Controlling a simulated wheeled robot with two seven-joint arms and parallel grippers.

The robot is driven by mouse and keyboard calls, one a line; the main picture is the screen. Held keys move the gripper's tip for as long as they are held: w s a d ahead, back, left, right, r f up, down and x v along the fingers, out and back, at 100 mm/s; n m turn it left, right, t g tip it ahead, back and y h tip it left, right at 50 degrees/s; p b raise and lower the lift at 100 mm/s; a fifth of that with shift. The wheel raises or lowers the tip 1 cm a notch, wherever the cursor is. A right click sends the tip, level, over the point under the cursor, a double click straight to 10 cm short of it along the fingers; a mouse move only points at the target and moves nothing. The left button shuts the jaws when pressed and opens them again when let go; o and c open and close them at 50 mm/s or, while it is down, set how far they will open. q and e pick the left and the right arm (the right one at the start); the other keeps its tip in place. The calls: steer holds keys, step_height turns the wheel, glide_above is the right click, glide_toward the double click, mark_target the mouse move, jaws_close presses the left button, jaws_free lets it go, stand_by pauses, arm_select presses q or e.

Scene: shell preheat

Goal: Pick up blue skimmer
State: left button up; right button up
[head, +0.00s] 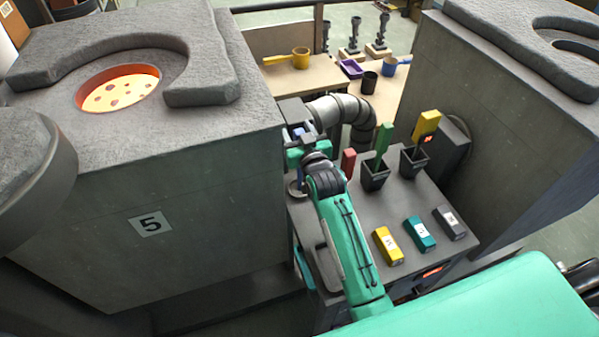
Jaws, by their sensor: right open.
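My right gripper (297,130) is open at the far left corner of the grey bench, close to the side of the furnace block. A small blue piece (298,133) shows at its jaws. It looks like the upper end of the blue skimmer's handle, but the gripper and wrist hide the rest. I cannot tell whether the fingers touch it. Other upright handles stand to its right: a red one (348,162), a green one (384,138) and a yellow one (427,125). My left gripper is not in view.
Black holders (375,176) stand on the grey bench (345,215), with yellow, teal and grey labelled blocks (421,233) in front. A furnace block marked 5 (200,200) with a glowing opening rises at left. Another block (510,110) stands at right. A metal duct (340,110) runs behind the gripper.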

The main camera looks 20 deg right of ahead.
steer(key=c, duration=0.9)
steer(key=shift+c, duration=0.8)
steer(key=shift+r, duration=0.1)
